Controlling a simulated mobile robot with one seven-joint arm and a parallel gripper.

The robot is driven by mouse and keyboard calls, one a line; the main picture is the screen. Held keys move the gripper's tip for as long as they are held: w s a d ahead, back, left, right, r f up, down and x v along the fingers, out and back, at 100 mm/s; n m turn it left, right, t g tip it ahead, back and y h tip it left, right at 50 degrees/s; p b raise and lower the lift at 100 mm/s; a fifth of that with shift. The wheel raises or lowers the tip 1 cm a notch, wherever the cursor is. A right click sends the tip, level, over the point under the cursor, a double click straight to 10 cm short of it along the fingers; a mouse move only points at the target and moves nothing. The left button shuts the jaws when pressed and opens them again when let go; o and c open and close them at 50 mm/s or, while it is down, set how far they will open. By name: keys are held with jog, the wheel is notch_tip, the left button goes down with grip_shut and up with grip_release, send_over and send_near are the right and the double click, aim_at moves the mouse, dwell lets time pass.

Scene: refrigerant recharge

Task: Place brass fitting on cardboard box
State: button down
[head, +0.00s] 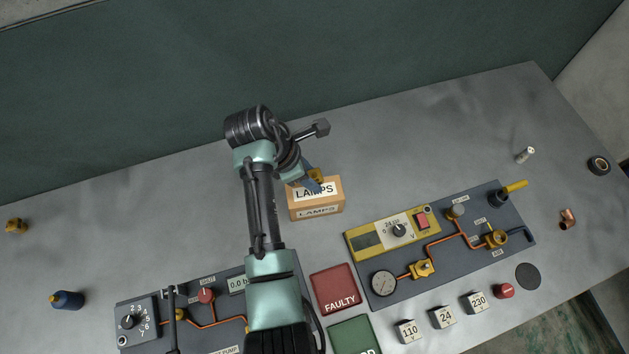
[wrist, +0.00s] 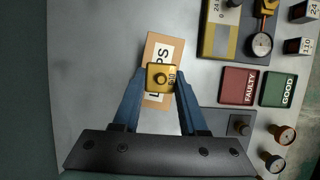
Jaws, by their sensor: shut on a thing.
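In the wrist view the fitting (wrist: 160,77) sits between the two blue fingertips (wrist: 160,80). The cardboard box (head: 331,205), labelled LAMPS, stands on the grey table behind the red pad. In the wrist view the box (wrist: 154,44) lies under the fitting, which covers part of its label. I cannot tell whether the fitting touches the box top.
A red FAULTY pad (head: 335,289) and a green pad (head: 355,337) lie in front of the box. A gauge panel (head: 458,262) is to the right. Another brass-coloured part (head: 15,226) and a blue bottle (head: 67,300) are at left. The table behind the box is clear.

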aim_at(312, 192)
jog(key=shift+f, duration=2.05)
jog(key=shift+d+f, duration=0.1)
jog(key=shift+c, duration=2.2)
grip_release()
